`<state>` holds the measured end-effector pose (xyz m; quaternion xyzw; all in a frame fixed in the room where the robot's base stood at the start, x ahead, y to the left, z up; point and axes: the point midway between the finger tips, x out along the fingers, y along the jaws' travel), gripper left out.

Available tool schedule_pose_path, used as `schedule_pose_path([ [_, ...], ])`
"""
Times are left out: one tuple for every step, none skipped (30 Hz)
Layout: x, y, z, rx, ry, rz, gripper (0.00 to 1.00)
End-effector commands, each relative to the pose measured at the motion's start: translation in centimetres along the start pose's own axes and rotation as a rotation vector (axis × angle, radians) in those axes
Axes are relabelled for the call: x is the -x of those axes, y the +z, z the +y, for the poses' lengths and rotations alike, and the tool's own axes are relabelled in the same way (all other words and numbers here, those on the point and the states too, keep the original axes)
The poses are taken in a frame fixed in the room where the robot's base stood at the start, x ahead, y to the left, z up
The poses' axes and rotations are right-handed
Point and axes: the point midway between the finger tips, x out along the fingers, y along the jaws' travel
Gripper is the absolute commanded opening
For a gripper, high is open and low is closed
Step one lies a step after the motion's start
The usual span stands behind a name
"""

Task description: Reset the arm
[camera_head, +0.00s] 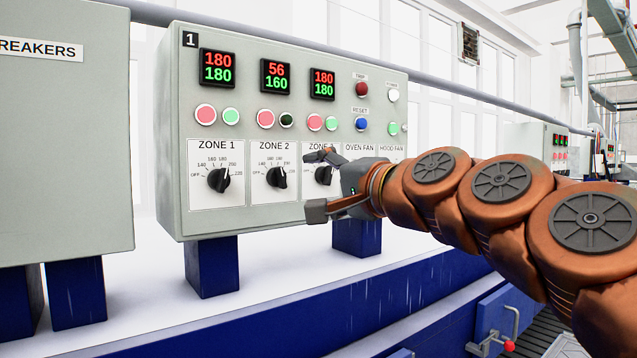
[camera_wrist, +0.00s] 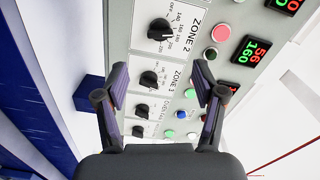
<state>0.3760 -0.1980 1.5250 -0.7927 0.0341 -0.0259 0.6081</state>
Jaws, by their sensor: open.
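My orange arm reaches in from the right in the head view. My gripper (camera_head: 318,184) is open and empty, with its fingers in front of the ZONE 3 part of the grey control panel (camera_head: 290,218). The ZONE 3 knob (camera_head: 322,175) is partly hidden by my gripper; in the wrist view this black knob (camera_wrist: 150,80) shows between the spread fingers. Whether the fingers touch the panel cannot be told. The ZONE 2 knob (camera_head: 277,177) and ZONE 1 knob (camera_head: 219,180) are to the left. The blue RESET button (camera_head: 361,124) is above my wrist.
The ZONE 2 display (camera_head: 276,76) reads 56 over 160; the two other displays read 180 over 180. A grey breakers box (camera_head: 60,150) stands at the left. Blue supports (camera_head: 211,265) hold the panel above a white ledge (camera_head: 155,300). Open room lies in front.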

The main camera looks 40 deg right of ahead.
Motion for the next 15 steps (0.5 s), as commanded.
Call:
schedule_pose_path([
  [0.0,0.0,0.0,0.000,0.000,0.000,0.69],
  [0.0,0.0,0.0,0.000,0.000,0.000,0.69],
  [0.0,0.0,0.0,0.000,0.000,0.000,0.69],
  [0.0,0.0,0.0,0.000,0.000,0.000,0.69],
  [0.0,0.0,0.0,0.000,0.000,0.000,0.69],
  [0.0,0.0,0.0,0.000,0.000,0.000,0.69],
  [0.0,0.0,0.0,0.000,0.000,0.000,0.69],
  [0.0,0.0,0.0,0.000,0.000,0.000,0.69],
  [0.0,0.0,0.0,0.000,0.000,0.000,0.69],
  [0.0,0.0,0.0,0.000,0.000,0.000,0.69],
  [-0.1,0.1,0.0,0.001,0.001,-0.002,0.69],
  [-0.2,0.3,0.2,0.005,0.005,-0.007,0.69],
  [-0.3,0.6,0.4,0.010,0.012,-0.015,0.69],
  [-0.6,1.1,0.7,0.018,0.021,-0.026,0.69],
  [-1.0,2.0,1.3,0.032,0.038,-0.046,0.69],
])
